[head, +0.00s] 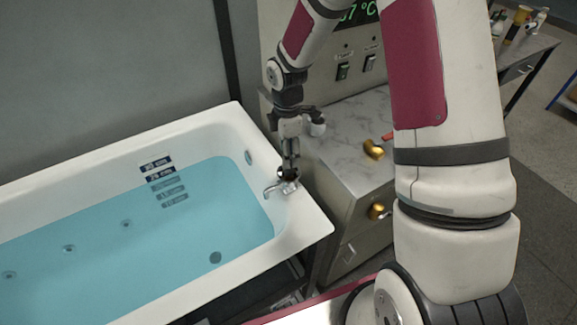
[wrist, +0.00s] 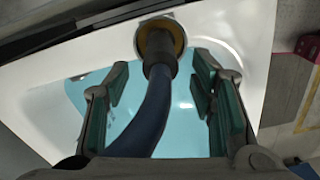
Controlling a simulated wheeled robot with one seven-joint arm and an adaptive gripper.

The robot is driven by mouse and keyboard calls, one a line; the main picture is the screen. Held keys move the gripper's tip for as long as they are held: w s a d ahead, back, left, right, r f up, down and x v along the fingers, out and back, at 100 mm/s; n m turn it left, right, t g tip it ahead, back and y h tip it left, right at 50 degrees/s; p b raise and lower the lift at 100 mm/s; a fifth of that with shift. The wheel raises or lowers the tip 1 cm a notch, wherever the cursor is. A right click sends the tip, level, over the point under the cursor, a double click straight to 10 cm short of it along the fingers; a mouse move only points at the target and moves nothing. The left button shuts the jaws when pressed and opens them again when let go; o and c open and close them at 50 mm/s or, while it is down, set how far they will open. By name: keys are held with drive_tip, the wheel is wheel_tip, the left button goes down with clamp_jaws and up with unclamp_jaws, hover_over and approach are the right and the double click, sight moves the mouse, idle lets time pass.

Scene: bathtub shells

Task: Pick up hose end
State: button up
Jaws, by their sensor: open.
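In the wrist view a blue hose (wrist: 150,115) runs up between my fingers. Its hose end (wrist: 160,42) has a dark grey collar and a brass-coloured ring, seen against the white tub rim. My gripper (wrist: 160,75) is open, with one finger on each side of the hose and a visible gap on both sides. In the head view my gripper (head: 289,165) points down over the tub's right corner, just above the chrome spout (head: 280,188). The hose is hard to make out there, and I cannot tell whether its end touches the rim.
The white bathtub (head: 315,225) holds blue water (head: 130,240). Right of it is a marble-topped cabinet (head: 345,125) with brass fittings (head: 373,150) and a control panel (head: 355,65) behind. A bench (head: 530,45) with bottles stands far right. A red object (wrist: 308,47) shows at the wrist view's right edge.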

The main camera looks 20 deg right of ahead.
drive_tip(key=shift+d+f+p, duration=0.1)
drive_tip(key=shift+f+p, duration=0.4)
drive_tip(key=shift+f, duration=2.15)
drive_tip(key=shift+c, duration=0.3)
clamp_jaws()
